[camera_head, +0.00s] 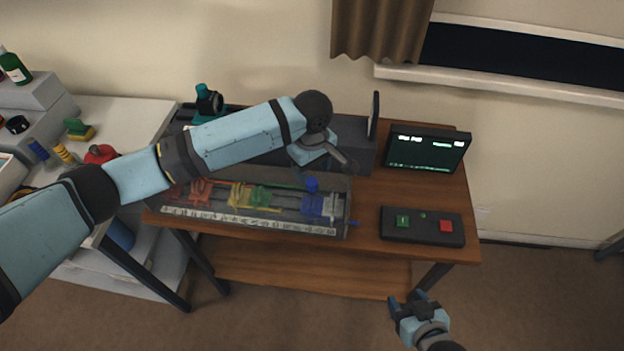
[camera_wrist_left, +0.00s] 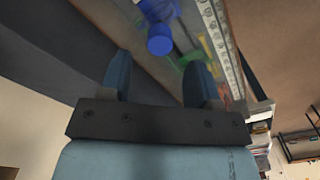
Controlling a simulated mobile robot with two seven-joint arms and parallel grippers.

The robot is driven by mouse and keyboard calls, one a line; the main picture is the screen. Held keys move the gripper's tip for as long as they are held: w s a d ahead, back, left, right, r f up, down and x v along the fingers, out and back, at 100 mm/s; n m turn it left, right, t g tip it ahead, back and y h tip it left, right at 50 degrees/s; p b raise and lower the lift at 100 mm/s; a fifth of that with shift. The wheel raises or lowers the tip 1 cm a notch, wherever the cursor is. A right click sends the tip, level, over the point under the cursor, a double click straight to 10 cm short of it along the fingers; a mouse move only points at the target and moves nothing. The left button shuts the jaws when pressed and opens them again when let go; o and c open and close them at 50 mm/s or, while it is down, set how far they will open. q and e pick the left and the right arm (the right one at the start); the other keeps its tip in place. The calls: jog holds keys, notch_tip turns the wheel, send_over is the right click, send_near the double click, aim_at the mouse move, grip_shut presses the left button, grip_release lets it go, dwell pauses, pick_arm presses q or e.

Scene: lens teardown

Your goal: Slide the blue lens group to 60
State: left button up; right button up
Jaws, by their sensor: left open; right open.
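The blue lens group (camera_head: 313,205) sits toward the right end of the clear rail box, with a blue knob (camera_head: 312,184) standing up on it. A white numbered scale (camera_head: 250,221) runs along the box's front edge; its numbers are too small to read. My left gripper (camera_head: 347,164) is open and empty, above and behind the box near the blue knob. In the left wrist view the blue knob (camera_wrist_left: 160,38) shows just beyond and between the open fingertips (camera_wrist_left: 159,58), apart from them. My right gripper (camera_head: 408,297) is open and empty in front of the table.
A monitor (camera_head: 427,149) and a button box (camera_head: 421,226) stand at right. My left arm hides part of the back.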

aim_at(312, 181)
pick_arm(q)
notch_tip(312, 181, down, 5)
jog(key=shift+f, duration=0.1)
dwell(0.3)
